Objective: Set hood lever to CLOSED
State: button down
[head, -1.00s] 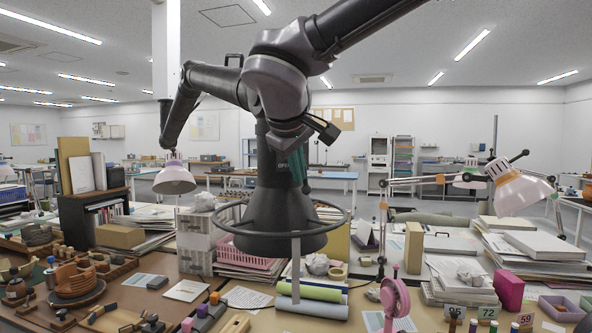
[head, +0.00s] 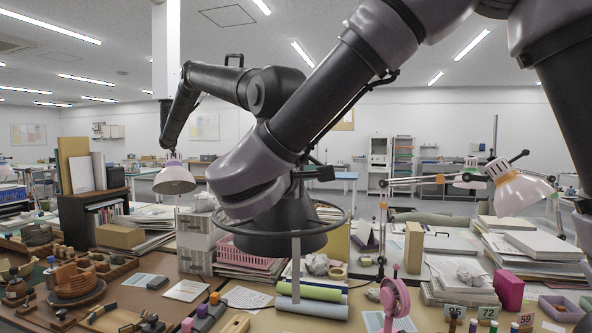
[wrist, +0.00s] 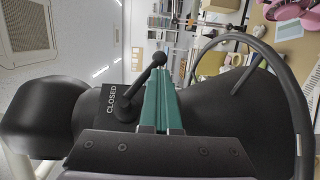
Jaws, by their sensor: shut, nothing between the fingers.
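The dark cone-shaped hood (head: 290,222) hangs over the bench in the head view, with a ring around its lower edge. In the wrist view the hood (wrist: 215,115) fills the middle, turned sideways. Its black lever (wrist: 140,83) runs from a round pivot up and right to a ball knob. A plate reading CLOSED (wrist: 111,98) sits just left of the pivot. My gripper (wrist: 162,72) has green fingers, shut and empty, close along the lever's right side; I cannot tell whether they touch.
The hood's ring (wrist: 300,110) curves around the right of the wrist view. A black jointed duct (head: 210,78) runs to the hood. Lamps (head: 520,190) flank the hood.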

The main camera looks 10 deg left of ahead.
jog(key=shift+w+d+r+n+t, duration=0.3)
jog(key=shift+w+d+r+t, duration=0.2)
jog(key=shift+t, duration=0.1)
jog(key=shift+w+d+r, duration=0.15)
dwell(0.6)
dwell(0.8)
